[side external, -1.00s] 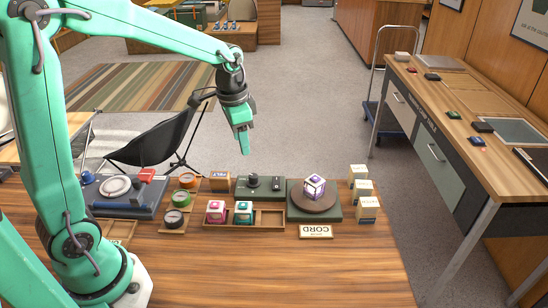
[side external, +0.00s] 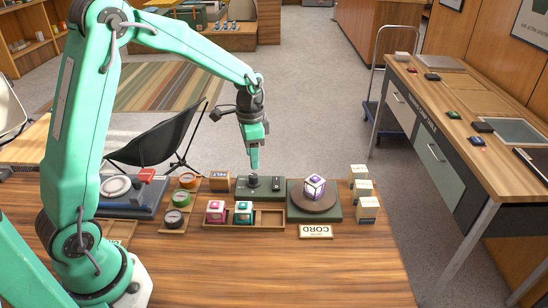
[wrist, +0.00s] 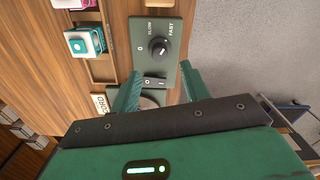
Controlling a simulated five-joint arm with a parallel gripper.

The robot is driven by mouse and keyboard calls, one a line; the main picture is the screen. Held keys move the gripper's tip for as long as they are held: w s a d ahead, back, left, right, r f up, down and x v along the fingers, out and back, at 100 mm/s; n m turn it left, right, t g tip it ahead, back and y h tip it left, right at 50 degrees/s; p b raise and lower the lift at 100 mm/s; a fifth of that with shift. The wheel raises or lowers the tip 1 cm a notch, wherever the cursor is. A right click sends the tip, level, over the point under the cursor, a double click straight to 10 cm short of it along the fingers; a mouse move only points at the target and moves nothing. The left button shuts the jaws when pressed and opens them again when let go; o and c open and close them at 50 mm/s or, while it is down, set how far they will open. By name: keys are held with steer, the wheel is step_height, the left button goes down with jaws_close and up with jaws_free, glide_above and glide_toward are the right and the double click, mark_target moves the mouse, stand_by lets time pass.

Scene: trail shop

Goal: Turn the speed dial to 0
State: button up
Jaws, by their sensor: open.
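The speed dial (wrist: 158,48) is a round black knob on a dark green control box (wrist: 140,40). The wrist view shows SLOW, FAST and 0 printed around it. A small white mark shows on the knob; its exact heading is too small to tell. In the side view the dial (side external: 253,178) is near the box's left end. My gripper (side external: 254,166) points down just above the dial, and I cannot tell whether it touches. In the wrist view the fingers of my gripper (wrist: 158,88) are apart with nothing held, and the dial lies beyond their tips.
A small switch (wrist: 155,83) sits beside the dial. Right of the box, a round turntable (side external: 314,207) bears a purple-edged cube (side external: 315,185). A wooden tray (side external: 270,219) with pink and teal cubes stands in front. Strap rolls (side external: 181,199) are to the left.

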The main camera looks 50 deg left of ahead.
mark_target(253, 176)
steer(key=shift+f, duration=3.25)
steer(key=c, duration=1)
